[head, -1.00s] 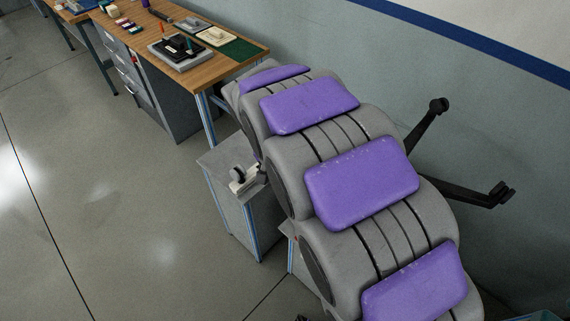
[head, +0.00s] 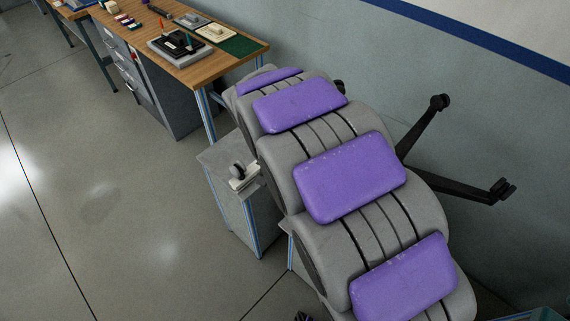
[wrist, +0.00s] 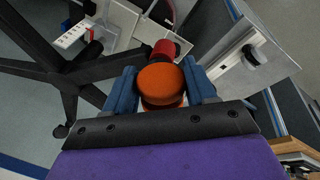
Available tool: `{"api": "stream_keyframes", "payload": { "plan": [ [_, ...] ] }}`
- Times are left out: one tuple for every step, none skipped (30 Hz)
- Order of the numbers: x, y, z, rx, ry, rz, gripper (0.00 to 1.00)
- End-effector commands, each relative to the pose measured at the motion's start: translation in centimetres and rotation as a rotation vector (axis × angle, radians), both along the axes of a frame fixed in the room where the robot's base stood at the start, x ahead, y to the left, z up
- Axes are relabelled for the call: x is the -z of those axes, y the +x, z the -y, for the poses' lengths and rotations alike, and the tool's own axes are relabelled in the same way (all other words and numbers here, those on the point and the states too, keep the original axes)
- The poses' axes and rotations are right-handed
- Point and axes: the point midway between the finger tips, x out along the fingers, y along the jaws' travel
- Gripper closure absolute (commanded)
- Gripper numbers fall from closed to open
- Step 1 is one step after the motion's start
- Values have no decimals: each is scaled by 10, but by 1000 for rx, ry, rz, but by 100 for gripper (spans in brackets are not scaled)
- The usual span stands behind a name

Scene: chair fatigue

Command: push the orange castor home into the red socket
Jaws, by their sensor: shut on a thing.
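The orange castor (wrist: 161,82) sits between the blue fingers of my gripper (wrist: 163,88) in the wrist view, and the gripper is shut on it. The red socket (wrist: 166,47) shows just beyond the castor, nearly in line with it. The castor covers part of the socket, so I cannot tell whether they touch. In the head view my own arm hides the gripper, castor and socket.
A black star base (wrist: 70,75) spreads at the left of the wrist view; its legs (head: 425,130) reach out right of my arm in the head view. A grey cabinet (head: 232,190) bears a dark-wheeled castor (head: 238,171). A wooden bench (head: 190,72) stands behind; the left floor is clear.

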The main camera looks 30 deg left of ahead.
Motion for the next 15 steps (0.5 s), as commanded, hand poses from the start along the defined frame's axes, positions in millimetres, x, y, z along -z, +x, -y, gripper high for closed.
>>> {"api": "stream_keyframes", "payload": {
  "plan": [
    [1,0,0,0,0,0,92],
    [2,0,0,0,0,0,92],
    [3,0,0,0,0,0,92],
    [4,0,0,0,0,0,92],
    [4,0,0,0,0,0,92],
    [5,0,0,0,0,0,92],
    [6,0,0,0,0,1,92],
    [6,0,0,0,0,1,92],
    [7,0,0,0,0,1,92],
    [7,0,0,0,0,1,42],
    [7,0,0,0,0,1,40],
    [7,0,0,0,0,1,36],
    [7,0,0,0,0,1,33],
    [7,0,0,0,0,1,30],
    [7,0,0,0,0,1,26]
  ]
}}
